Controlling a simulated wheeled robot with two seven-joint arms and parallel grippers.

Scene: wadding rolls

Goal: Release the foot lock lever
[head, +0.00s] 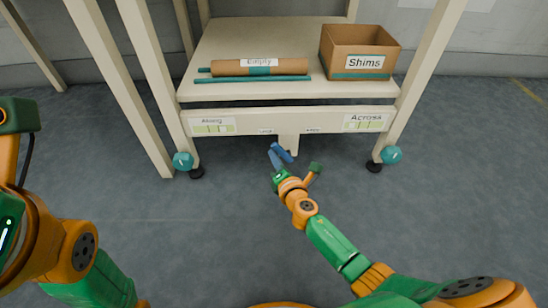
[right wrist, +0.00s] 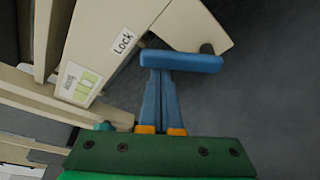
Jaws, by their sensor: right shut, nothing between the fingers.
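The foot lock lever (head: 283,152) is a short blue bar under the middle of the table's front rail, by a cream bracket (head: 289,144). In the right wrist view the blue bar (right wrist: 190,63) lies crosswise just beyond my fingertips. My right gripper (head: 275,158) is low in front of the bracket. Its blue fingers (right wrist: 160,75) are together and hold nothing. Their tips meet the bar in the picture; I cannot tell whether they press on it. A "Lock" label (right wrist: 123,41) is on the rail near the lever. My left gripper's fingers are not in view.
The grey floor in front is clear.

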